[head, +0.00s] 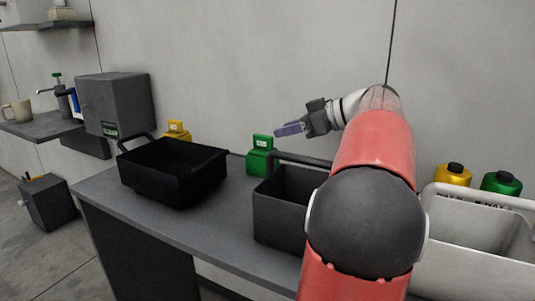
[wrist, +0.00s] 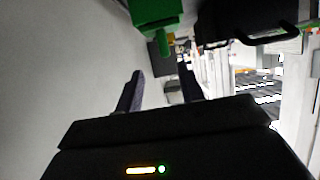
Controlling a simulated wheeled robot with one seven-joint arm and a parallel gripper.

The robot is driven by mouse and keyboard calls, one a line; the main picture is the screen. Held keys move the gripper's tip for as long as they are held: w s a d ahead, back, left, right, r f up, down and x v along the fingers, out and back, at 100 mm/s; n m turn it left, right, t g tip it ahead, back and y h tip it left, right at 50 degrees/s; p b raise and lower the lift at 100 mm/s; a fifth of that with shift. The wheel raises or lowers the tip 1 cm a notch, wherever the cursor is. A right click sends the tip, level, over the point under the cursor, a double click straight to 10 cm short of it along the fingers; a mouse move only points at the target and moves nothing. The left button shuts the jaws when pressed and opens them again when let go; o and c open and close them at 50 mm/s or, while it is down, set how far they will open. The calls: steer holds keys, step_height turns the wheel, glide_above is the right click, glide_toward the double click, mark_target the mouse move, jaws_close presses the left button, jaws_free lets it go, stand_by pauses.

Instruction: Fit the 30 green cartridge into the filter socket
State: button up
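A green block with a small upright tag (head: 260,157) stands at the back of the bench; its lettering is too small to read. A green canister with a black cap (head: 501,184) stands at the far right, behind the white bin's rim. I cannot tell which is the 30 cartridge, and no filter socket is clearly identifiable. My gripper (head: 283,131) is raised above and right of the green block, pointing left. In the wrist view my gripper (wrist: 161,85) has its fingers apart with nothing between them. The green block (wrist: 155,12) shows beyond them at the top.
A black bin (head: 172,172) and a dark grey caddy with a handle (head: 277,215) occupy the bench. A yellow tagged block (head: 177,132) stands behind the bin. A yellow canister (head: 453,175) stands beside the green one, near a white bin (head: 470,245). Bare bench lies between bin and caddy.

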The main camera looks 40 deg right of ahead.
mark_target(268, 136)
steer(key=x, duration=0.3)
steer(key=p+x, duration=0.1)
steer(key=x, duration=0.3)
steer(key=shift+a+f, duration=0.25)
steer(key=shift+a, duration=0.25)
jaws_close()
